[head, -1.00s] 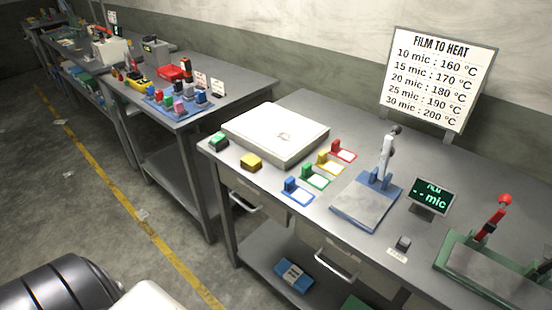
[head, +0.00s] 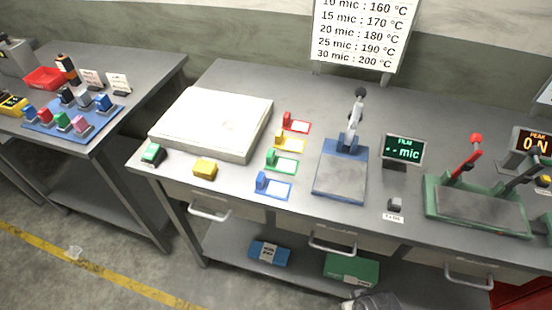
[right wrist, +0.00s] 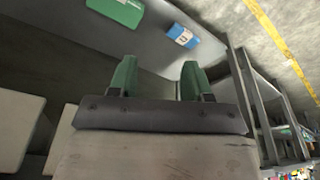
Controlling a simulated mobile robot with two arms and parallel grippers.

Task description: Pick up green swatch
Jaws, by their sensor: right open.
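The green swatch (head: 282,162) is a small white card with a green frame and a green upright block at its left end. It lies flat on the workbench, between the yellow swatch (head: 289,143) and the blue swatch (head: 274,186). The red swatch (head: 296,123) lies behind them. My right gripper (right wrist: 158,75) shows in the right wrist view with two green fingers apart and nothing between them. It is well away from the green swatch, which does not show in that view. My left gripper is not in view.
A white flat-topped box (head: 212,122) stands left of the swatches, a blue plate with a lever (head: 340,170) to their right. A yellow block (head: 205,168) and green block (head: 153,153) sit near the front edge. A blue box (head: 268,252) and green box (head: 352,268) lie on the lower shelf.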

